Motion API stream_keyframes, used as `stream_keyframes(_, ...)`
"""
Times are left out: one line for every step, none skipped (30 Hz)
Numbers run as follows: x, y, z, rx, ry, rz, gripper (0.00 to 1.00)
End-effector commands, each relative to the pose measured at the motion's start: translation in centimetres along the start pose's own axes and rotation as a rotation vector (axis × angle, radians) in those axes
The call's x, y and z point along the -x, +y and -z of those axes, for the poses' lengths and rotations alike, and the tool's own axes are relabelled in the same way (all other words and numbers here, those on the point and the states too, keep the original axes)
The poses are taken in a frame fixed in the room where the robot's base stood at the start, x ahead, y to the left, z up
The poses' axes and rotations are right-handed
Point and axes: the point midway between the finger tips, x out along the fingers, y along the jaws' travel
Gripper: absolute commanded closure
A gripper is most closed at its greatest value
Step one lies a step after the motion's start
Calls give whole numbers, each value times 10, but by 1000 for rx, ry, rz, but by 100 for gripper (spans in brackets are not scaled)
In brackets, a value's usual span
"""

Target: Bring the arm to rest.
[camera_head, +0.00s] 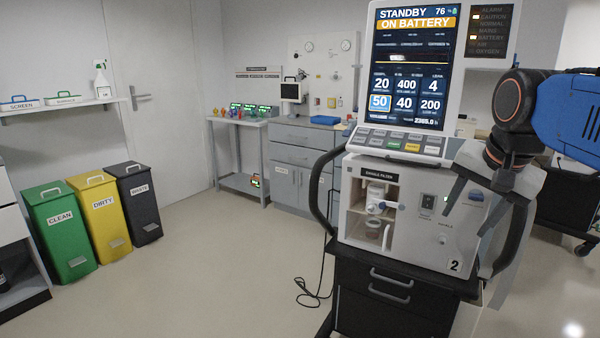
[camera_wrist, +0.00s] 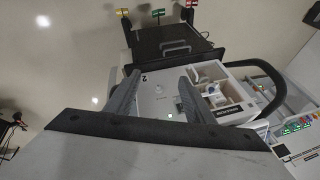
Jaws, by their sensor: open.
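My gripper (camera_head: 467,217) hangs from the blue and dark arm (camera_head: 575,110) at the right of the head view. Its two grey fingers point down in front of the right part of the ventilator (camera_head: 412,225). The fingers stand apart with nothing between them; they also show spread in the wrist view (camera_wrist: 160,78), over the ventilator's light front panel. I cannot tell how close the fingertips are to the panel. The ventilator screen (camera_head: 411,70) reads "STANDBY ON BATTERY". An open compartment (camera_head: 370,210) holds a white cylindrical part, with a blue piece beside it.
Dark curved handles (camera_head: 322,190) flank the ventilator, above a drawer cart (camera_head: 388,290). Green (camera_head: 62,232), yellow (camera_head: 100,215) and black (camera_head: 137,203) bins stand at the left wall. A counter with cabinets (camera_head: 300,155) is behind. The floor (camera_head: 215,275) between is clear.

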Motion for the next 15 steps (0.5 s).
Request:
stream_keyframes(-13, 13, -24, 84, -7, 3, 51)
stream_keyframes(-21, 20, -36, 139, -10, 5, 51)
stream_keyframes(-31, 29, -53, 210, -14, 8, 51)
stream_keyframes(-39, 36, -65, 263, -16, 11, 51)
stream_keyframes(-48, 44, -77, 316, -19, 13, 51)
stream_keyframes(-59, 54, -93, 385, -23, 16, 51)
stream_keyframes(-67, 61, -105, 435, -25, 19, 51)
stream_keyframes(-74, 68, -115, 481, -27, 21, 51)
stream_keyframes(-84, 77, -128, 540, -29, 25, 51)
stream_keyframes(-91, 83, -137, 580, -31, 27, 51)
stream_keyframes(-97, 88, -146, 617, -33, 29, 51)
stream_keyframes(-105, 95, -155, 661, -34, 32, 51)
stream_keyframes(-109, 99, -161, 688, -35, 34, 51)
stream_keyframes(-113, 103, -166, 711, -36, 35, 51)
stream_keyframes(-118, 107, -172, 738, -37, 36, 51)
